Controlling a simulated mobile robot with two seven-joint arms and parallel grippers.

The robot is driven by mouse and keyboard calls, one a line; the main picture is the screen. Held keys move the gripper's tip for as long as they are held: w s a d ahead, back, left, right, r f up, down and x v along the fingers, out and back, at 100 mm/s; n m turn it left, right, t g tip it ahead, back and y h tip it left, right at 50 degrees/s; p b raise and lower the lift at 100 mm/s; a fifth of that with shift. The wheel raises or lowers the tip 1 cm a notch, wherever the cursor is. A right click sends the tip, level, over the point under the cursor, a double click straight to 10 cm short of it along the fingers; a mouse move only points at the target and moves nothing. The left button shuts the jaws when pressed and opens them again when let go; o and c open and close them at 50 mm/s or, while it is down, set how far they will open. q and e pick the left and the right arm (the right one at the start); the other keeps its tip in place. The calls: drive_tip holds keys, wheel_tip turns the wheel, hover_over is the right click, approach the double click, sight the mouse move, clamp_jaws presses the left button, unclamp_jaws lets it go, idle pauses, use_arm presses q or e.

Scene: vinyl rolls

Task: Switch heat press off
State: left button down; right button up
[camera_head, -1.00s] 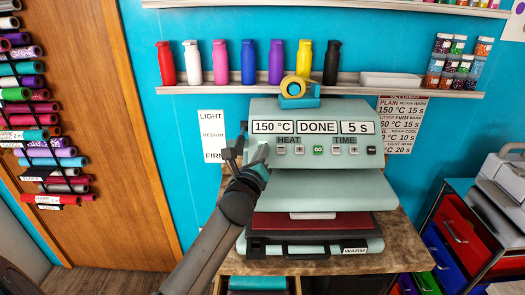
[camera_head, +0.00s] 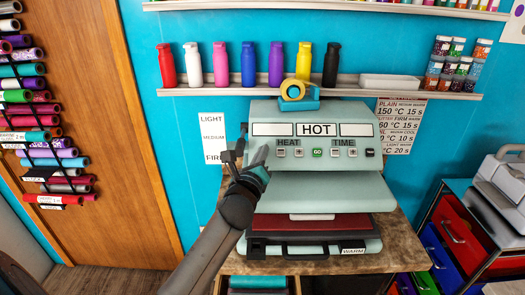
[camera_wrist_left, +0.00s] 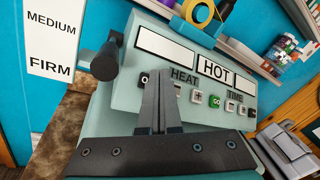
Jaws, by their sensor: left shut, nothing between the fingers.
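The heat press (camera_head: 345,112) stands open on a wooden-topped table. Its middle display (camera_head: 316,130) reads HOT, and the displays on either side are blank. Below are the HEAT and TIME buttons and a green GO button (camera_head: 318,153). A dark button (camera_head: 371,152) sits at the right end. My left gripper (camera_head: 262,158) is shut and empty at the left end of the button row. In the left wrist view, its fingertips (camera_wrist_left: 161,88) are in front of the panel, beside a dark round button (camera_wrist_left: 145,79) at its left end. I cannot tell whether they touch the panel.
A tape dispenser (camera_head: 297,95) sits on top of the press. A black side knob (camera_wrist_left: 105,62) sticks out near my gripper. Colored bottles (camera_head: 248,64) stand on the wall shelf behind. Red and blue drawers (camera_head: 455,232) are at the right, vinyl rolls (camera_head: 40,120) at the left.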

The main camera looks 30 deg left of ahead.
use_arm(q)
drive_tip(key=s+r+p, duration=0.1)
drive_tip(key=s+d+r+p, duration=0.1)
drive_tip(key=p, duration=0.1)
drive_tip(key=s+d+r+p, duration=0.1)
drive_tip(key=r+p, duration=0.1)
drive_tip(key=shift+s+d+r, duration=0.1)
drive_tip(key=shift+s, duration=0.2)
idle(0.5)
